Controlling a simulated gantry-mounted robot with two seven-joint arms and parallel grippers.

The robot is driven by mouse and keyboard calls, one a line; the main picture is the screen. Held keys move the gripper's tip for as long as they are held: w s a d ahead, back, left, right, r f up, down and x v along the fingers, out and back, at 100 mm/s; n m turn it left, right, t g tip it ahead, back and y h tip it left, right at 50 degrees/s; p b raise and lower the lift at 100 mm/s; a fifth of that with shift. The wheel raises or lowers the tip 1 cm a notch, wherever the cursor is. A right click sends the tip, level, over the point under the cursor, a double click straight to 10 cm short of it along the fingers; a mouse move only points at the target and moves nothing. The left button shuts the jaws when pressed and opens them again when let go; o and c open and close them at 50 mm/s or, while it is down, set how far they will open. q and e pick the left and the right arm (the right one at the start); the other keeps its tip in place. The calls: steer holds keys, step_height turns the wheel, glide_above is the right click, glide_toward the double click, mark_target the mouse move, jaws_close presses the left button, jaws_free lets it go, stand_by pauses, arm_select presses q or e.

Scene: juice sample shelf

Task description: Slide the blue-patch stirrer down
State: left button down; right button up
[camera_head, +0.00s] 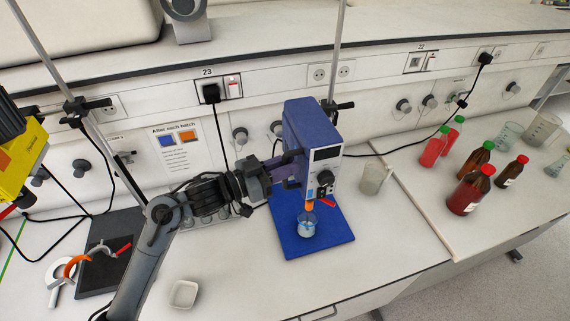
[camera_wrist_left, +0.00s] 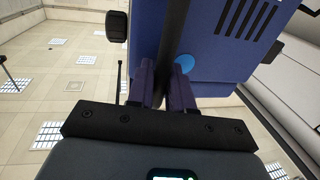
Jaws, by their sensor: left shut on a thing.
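The blue stirrer (camera_head: 312,135) is a boxy head with a dark display, clamped on an upright metal rod (camera_head: 339,45) above a blue base plate (camera_head: 335,240). A glass beaker (camera_head: 306,228) with bluish contents stands on the plate under it. In the left wrist view the stirrer's body (camera_wrist_left: 225,60) fills the upper right, with a round light-blue patch (camera_wrist_left: 184,62) beside a dark upright bar (camera_wrist_left: 174,40). My left gripper (camera_head: 288,162) is shut on that bar, which looks like the stirrer's handle; it also shows in the wrist view (camera_wrist_left: 167,85). The right gripper is out of view.
A yellow device (camera_head: 22,160) hangs at the far left beside another rod (camera_head: 40,50). A white dish (camera_head: 184,294) is at the front. A murky beaker (camera_head: 373,180) stands right of the plate. Red and brown bottles (camera_head: 470,190) stand farther right. Cables hang along the wall.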

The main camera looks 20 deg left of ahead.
arm_select(q)
steer(key=c, duration=1.2)
jaws_free()
steer(key=shift+f, duration=0.45)
steer(key=shift+r, duration=0.15)
steer(key=shift+s+a, duration=0.1)
steer(key=shift+b+v, duration=0.75)
steer(key=shift+v, duration=4.55)
